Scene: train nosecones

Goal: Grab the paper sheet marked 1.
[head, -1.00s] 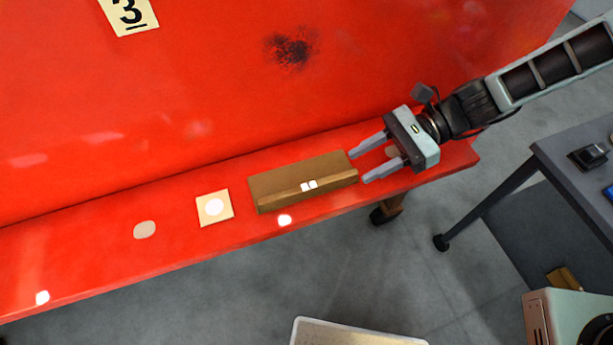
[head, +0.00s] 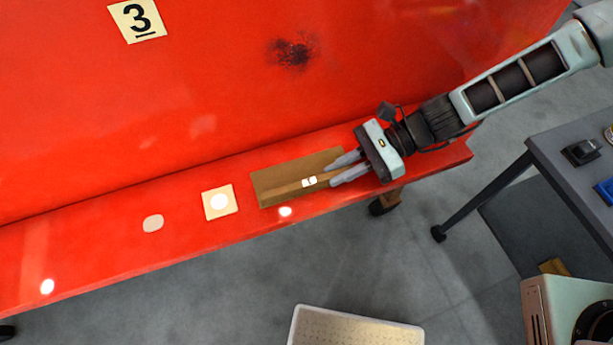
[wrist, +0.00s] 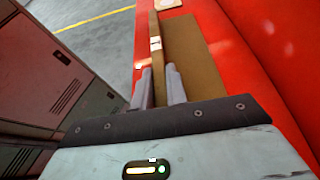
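No sheet readable as 1 shows. A brown board (head: 274,181) with a raised lengthwise strip lies on the red ledge, and it also shows in the wrist view (wrist: 200,65). A small white tag (head: 309,182) sits on the strip; it shows in the wrist view (wrist: 155,43), its mark too small to read. My gripper (head: 334,172) is over the board's right end, fingers apart. In the wrist view my gripper (wrist: 158,74) has one finger on each side of the strip, close to it. I cannot tell whether they touch it.
A sheet marked 3 (head: 138,19) is on the red panel. A pale square (head: 231,208) with a bright round spot lies left of the board. A grey table (head: 560,150) stands right. A pale tray-like thing (head: 355,330) is below. Lockers (wrist: 45,70) show in the wrist view.

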